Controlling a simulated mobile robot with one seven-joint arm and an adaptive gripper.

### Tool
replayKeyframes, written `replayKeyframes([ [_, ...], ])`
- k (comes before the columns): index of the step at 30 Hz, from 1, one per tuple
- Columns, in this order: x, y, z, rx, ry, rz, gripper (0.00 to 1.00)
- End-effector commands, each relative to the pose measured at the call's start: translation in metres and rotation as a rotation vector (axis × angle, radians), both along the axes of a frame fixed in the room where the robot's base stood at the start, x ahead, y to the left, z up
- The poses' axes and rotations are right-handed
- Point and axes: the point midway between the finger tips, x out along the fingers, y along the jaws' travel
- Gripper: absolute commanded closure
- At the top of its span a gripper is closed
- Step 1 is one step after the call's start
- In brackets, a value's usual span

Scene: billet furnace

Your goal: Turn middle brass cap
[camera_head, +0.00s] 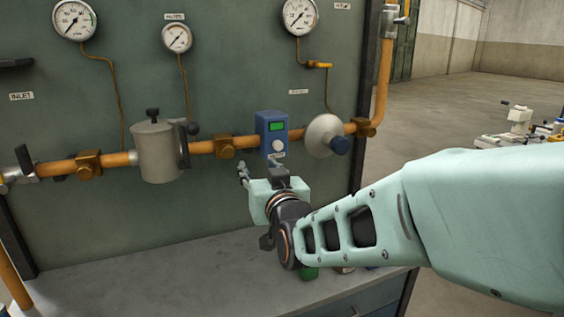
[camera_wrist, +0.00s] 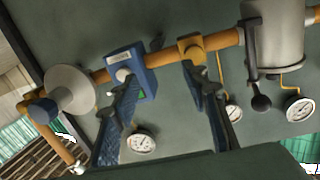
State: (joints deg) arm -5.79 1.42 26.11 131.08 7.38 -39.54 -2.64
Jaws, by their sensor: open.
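A horizontal orange pipe (camera_head: 110,160) carries squarish brass fittings. The middle brass fitting (camera_head: 223,147) sits between a grey cylindrical vessel and a blue box. It also shows in the wrist view (camera_wrist: 190,46), just beyond the tip of the right finger. I cannot make out a separate cap on it. My gripper (camera_head: 259,168) is open and empty, below the pipe and close under the blue box. In the wrist view its two fingers (camera_wrist: 160,95) are spread wide, the left one overlapping the blue box and the right one pointing near the brass fitting.
The blue box (camera_head: 271,133) with a green display and the grey vessel (camera_head: 158,150) flank the middle fitting. A silver disc-shaped body (camera_head: 325,136) is on the right. Gauges (camera_head: 177,37) hang above. A grey bench top (camera_head: 150,275) lies below.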

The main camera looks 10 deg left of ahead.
Motion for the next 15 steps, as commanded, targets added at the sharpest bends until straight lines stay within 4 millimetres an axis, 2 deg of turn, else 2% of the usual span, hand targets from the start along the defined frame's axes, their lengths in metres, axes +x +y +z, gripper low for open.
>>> replayKeyframes([
  [3, -0.014, 0.024, 0.006, -0.011, -0.053, 0.059, 0.58],
  [6, -0.017, 0.032, 0.009, -0.012, -0.07, 0.077, 0.58],
  [11, -0.005, 0.04, 0.009, -0.011, -0.069, 0.079, 0.58],
  [15, 0.013, 0.05, 0.009, -0.011, -0.067, 0.077, 0.58],
])
